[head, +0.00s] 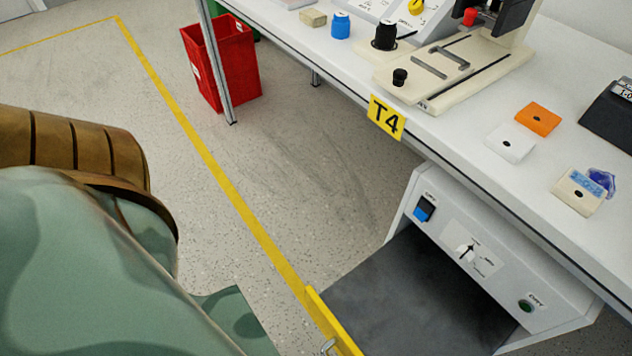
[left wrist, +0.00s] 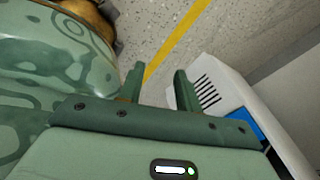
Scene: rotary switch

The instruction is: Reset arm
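My left arm, green camouflage with a brown ribbed joint, fills the lower left of the head view, where its gripper is not visible. In the left wrist view my left gripper (left wrist: 158,78) has its two green fingers apart with nothing between them. It is open above the floor, beside a white slotted housing. My right gripper is in neither view. A rotary switch (head: 467,250) with a dark pointer sits on a white panel (head: 440,235) under the table edge, apart from my visible arm. The panel also has a blue rocker switch (head: 424,210) and a green button (head: 526,306).
A white table (head: 455,127) with a yellow T4 label (head: 387,118) carries a beige fixture (head: 445,75) and small blocks. A red bin (head: 221,64) stands on the floor. A yellow bar (head: 330,322) lies near the bottom.

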